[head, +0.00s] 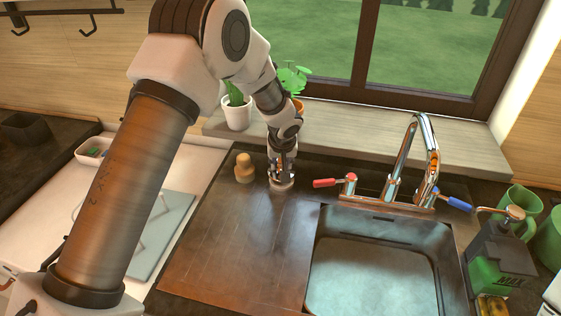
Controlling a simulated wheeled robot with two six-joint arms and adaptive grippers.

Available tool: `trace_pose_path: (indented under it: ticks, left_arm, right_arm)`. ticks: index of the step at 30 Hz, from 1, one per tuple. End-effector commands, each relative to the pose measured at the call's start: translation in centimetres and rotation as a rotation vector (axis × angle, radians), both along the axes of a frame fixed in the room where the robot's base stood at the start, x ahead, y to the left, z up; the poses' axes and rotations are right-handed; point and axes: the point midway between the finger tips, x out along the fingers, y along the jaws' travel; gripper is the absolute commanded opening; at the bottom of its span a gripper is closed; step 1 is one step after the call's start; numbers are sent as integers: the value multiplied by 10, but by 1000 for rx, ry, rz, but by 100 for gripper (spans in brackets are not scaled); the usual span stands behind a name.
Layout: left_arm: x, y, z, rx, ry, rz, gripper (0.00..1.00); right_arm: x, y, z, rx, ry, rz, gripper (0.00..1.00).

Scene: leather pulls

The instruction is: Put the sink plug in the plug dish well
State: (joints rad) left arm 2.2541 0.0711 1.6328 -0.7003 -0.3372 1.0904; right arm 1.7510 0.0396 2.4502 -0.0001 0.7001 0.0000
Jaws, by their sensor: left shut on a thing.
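My left gripper (283,172) points down at the back of the dark counter, left of the sink. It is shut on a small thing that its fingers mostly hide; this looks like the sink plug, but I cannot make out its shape. A small pale round dish (282,185) shows right under the fingertips and looks like the plug dish. Its well is hidden by the gripper, and I cannot tell whether the held thing is inside it or just above. My right gripper is not in view.
A tan wooden knobbed object (244,168) stands close left of the gripper. The tap (395,185), with a red handle (325,183) and a blue one (460,206), stands behind the sink (375,280). Potted plants (237,112) line the sill. The counter (235,245) in front is clear.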

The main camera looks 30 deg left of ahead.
Motion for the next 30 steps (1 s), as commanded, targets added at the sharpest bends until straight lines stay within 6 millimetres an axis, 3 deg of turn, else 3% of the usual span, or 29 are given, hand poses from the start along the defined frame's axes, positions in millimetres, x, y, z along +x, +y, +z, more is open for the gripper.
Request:
trace_pose_path:
  ticks: [3,9,20,21,23,30]
  left_arm:
    - [13,9,1,1,0,0,0]
    - [11,7,-36,1,2,-2,0]
    - [11,7,-42,1,0,-2,0]
    - [11,7,-42,1,0,-2,36]
    - [11,7,-41,1,0,-2,57]
    - [11,7,-40,1,0,-2,57]
  right_arm:
    - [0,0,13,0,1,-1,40]
    - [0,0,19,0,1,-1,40]
    - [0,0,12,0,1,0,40]
    - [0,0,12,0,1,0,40]
    - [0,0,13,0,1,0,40]
    - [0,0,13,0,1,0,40]
